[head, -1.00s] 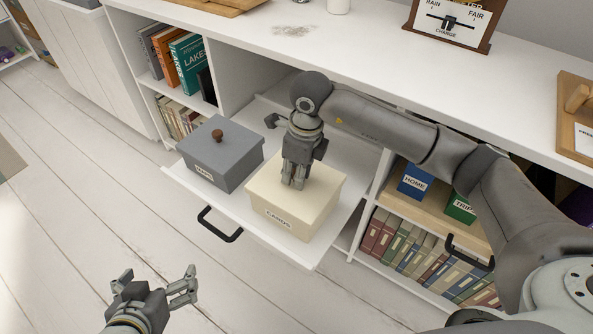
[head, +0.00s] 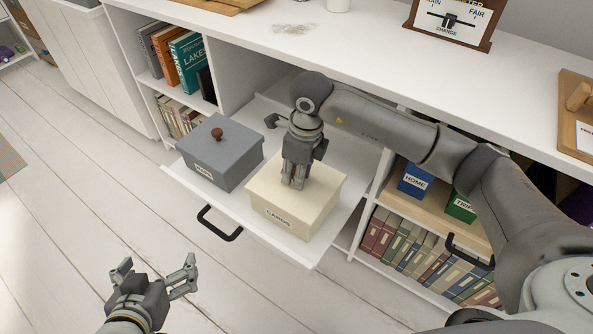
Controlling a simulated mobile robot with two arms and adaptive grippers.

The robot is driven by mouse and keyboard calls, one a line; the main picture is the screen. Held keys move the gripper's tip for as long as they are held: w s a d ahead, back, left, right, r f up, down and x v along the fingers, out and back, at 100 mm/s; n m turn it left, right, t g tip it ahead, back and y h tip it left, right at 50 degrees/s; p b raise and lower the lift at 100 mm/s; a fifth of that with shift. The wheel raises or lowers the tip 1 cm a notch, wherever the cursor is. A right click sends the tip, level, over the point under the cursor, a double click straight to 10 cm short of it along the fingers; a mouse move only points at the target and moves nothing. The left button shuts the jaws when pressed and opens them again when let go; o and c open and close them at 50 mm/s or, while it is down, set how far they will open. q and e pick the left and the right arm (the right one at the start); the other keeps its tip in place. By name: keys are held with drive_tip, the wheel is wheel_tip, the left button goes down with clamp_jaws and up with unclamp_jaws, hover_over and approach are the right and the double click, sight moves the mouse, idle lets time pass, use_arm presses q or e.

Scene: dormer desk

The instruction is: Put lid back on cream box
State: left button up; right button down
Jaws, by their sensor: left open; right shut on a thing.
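The cream box (head: 291,214), labelled CARDS, stands on the pulled-out white drawer or tray. Its cream lid (head: 320,187) lies on top of the box and looks level. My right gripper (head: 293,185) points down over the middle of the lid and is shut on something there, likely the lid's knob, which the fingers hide. My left gripper (head: 153,272) is open and empty, low over the floor at the lower left, well away from the box.
A grey box (head: 222,164) with a brown knob stands left of the cream box on the same drawer (head: 259,230), which has a black handle (head: 219,224). The white desk top (head: 370,40) overhangs behind. A blue HOME box (head: 414,182) and books (head: 425,258) fill shelves at right.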

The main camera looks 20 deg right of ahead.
use_arm(q)
drive_tip(key=shift+w+d+r+t, duration=0.15)
drive_tip(key=shift+w+r+t, duration=0.1)
drive_tip(key=shift+r+t, duration=0.05)
use_arm(e)
drive_tip(key=shift+f, duration=0.1)
idle(0.4)
drive_tip(key=c, duration=1.2)
unclamp_jaws()
drive_tip(key=shift+o, duration=0.3)
drive_tip(key=o, duration=0.5)
drive_tip(key=shift+c, duration=0.2)
